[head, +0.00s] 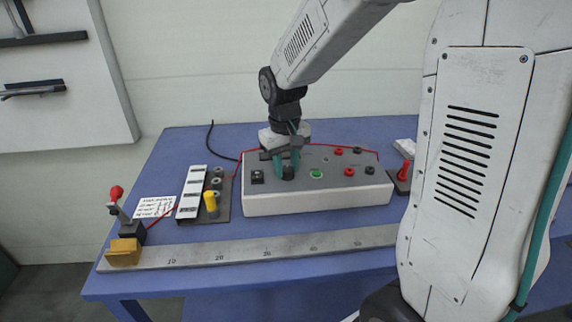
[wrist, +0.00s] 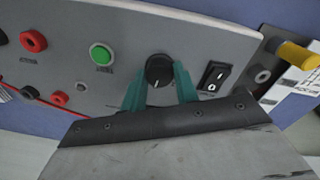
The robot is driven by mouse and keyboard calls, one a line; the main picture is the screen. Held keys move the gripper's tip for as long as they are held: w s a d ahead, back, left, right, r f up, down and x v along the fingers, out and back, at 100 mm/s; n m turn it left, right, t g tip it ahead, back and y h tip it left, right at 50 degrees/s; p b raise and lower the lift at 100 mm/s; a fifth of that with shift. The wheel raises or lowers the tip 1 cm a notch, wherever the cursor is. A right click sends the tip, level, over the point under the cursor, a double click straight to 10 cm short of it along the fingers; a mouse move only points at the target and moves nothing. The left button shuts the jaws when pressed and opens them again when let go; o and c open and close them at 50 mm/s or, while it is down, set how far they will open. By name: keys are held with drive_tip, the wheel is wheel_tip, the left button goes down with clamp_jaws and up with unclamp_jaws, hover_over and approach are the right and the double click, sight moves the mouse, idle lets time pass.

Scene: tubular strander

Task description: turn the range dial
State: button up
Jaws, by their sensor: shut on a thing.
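The range dial (wrist: 159,68) is a round black knob with a pale pointer line, on the grey top of a white control box (head: 315,202). In the head view the dial (head: 288,173) is partly hidden by my gripper. My gripper (head: 287,166) comes down from above with its teal fingers on either side of the dial. In the wrist view my gripper (wrist: 160,84) is shut on the dial, a finger at each side of it. The pointer line faces toward my gripper's palm in the wrist view.
A black rocker switch (wrist: 213,77) and a green button (wrist: 101,54) sit close on either side of the dial. Red and black sockets are farther along the panel. A long ruler (head: 240,252) lies at the front of the blue table (head: 200,285). A yellow-capped post (head: 211,203) stands left of the box.

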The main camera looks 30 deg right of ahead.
sight(285, 168)
drive_tip(key=m, duration=0.7)
idle(0.6)
drive_tip(key=o, duration=1)
drive_tip(key=shift+r, duration=0.1)
wheel_tip(285, 168, up, 8)
drive_tip(key=shift+w+a+f, duration=0.15)
drive_tip(key=shift+f, duration=0.05)
